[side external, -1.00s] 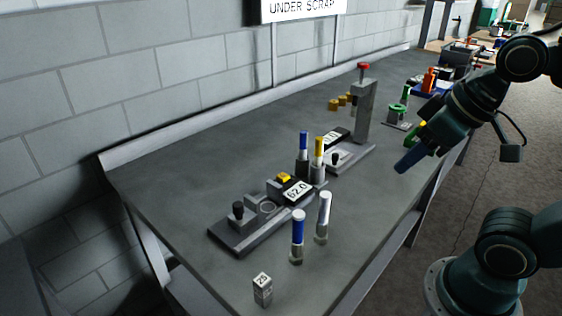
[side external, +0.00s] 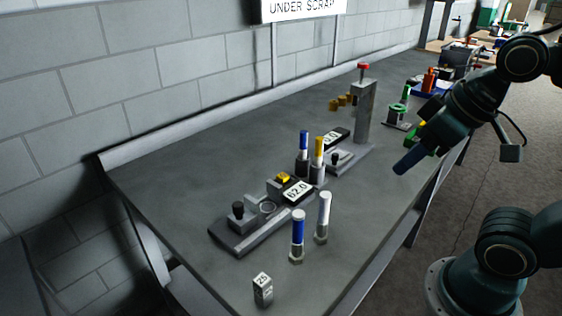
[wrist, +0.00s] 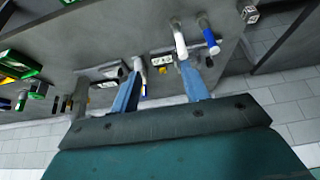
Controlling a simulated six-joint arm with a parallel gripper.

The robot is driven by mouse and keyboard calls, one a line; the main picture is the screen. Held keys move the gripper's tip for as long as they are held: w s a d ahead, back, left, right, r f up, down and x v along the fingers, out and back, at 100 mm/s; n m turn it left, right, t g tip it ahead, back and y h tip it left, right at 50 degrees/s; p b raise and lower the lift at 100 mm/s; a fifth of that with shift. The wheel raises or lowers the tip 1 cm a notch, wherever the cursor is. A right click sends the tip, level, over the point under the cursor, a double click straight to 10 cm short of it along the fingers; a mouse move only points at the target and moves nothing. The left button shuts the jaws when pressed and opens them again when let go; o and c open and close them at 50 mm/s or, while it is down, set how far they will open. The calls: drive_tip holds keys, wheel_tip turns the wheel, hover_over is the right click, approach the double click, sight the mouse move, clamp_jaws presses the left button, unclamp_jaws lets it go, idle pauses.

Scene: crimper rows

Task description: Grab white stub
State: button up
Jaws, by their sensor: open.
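The white stub (side external: 324,208) stands upright in a small grey nut-like base at the front of the bench, just right of a blue stub (side external: 298,228). In the wrist view the white stub (wrist: 180,44) shows near the tip of the right finger, with the blue stub (wrist: 210,38) to its right. My gripper (side external: 404,164) is open and empty, to the right of the white stub and apart from it in the side view. In the wrist view my gripper (wrist: 160,64) shows two blue fingers spread apart. The side view shows the fingers overlapping.
Behind the stubs stands a grey fixture (side external: 230,243) with a display. Blue (side external: 304,140) and yellow (side external: 319,150) stubs stand in holders behind. A post with a red top (side external: 364,105) rises farther back. A marked block (side external: 262,289) sits near the front edge.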

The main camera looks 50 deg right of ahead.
drive_tip(key=n+g, duration=0.6)
drive_tip(key=n, duration=2)
hover_over(325, 194)
wheel_tip(325, 194, down, 2)
drive_tip(key=shift+f, duration=0.15)
drive_tip(key=shift+f, duration=4.3)
drive_tip(key=shift+s+f, duration=0.1)
